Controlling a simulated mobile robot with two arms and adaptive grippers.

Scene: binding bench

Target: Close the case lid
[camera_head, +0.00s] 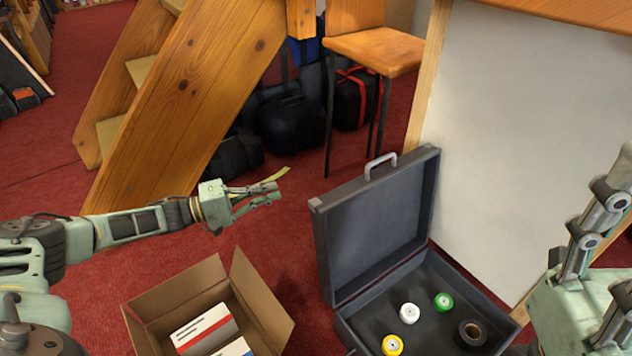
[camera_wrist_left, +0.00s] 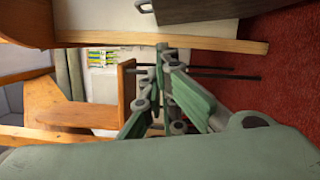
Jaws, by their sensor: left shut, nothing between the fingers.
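The dark grey case (camera_head: 345,326) stands open on the red floor in the head view. Its lid (camera_head: 375,225) is raised nearly upright at the back, with a light handle (camera_head: 380,164) on its top edge. A dark panel with a handle, likely the lid (camera_wrist_left: 205,9), shows at the top of the left wrist view. My left gripper (camera_head: 277,193) is shut and empty, left of the lid and apart from it. My right gripper (camera_head: 612,195) is partly in view at the right edge; its fingertips are not clear.
Several rolls lie in the case: white (camera_head: 409,313), green (camera_head: 443,301), yellow (camera_head: 392,346) and black (camera_head: 472,334). An open cardboard box (camera_head: 262,305) stands left of the case. A white-sided bench (camera_head: 500,140) is close behind-right. Wooden steps (camera_head: 185,90) and a chair (camera_head: 372,50) stand behind.

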